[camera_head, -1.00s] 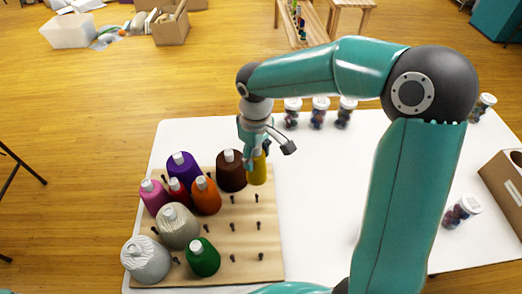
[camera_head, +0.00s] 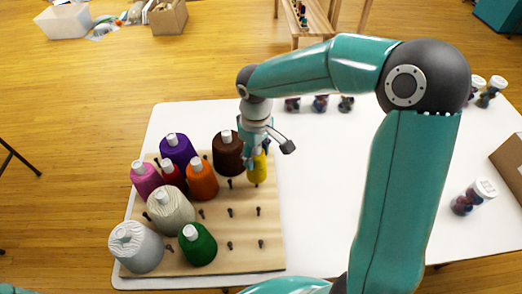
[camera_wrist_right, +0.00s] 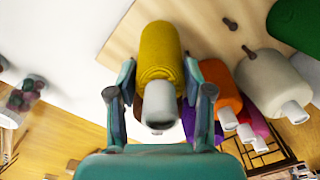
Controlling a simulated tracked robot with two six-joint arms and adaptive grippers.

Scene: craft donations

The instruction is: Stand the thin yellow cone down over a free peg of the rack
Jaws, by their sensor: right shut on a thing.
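The thin yellow cone (camera_head: 259,168) is in my right gripper (camera_head: 256,152), at the back right corner of the wooden peg rack (camera_head: 245,262). In the right wrist view the yellow cone (camera_wrist_right: 160,55) sits between both fingers (camera_wrist_right: 159,88), its pale tip toward the camera. It looks roughly upright. I cannot tell whether its base touches the rack or is around a peg; any peg under it is hidden. A free peg (camera_head: 257,184) shows just in front of its base. More free pegs stand in the front right part. My left gripper is out of view.
The brown cone (camera_head: 228,152) stands close left of the yellow one. Orange (camera_head: 202,180), green (camera_head: 198,245) and several other cones fill the rack's left side. The white table (camera_head: 320,200) is clear right of the rack.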

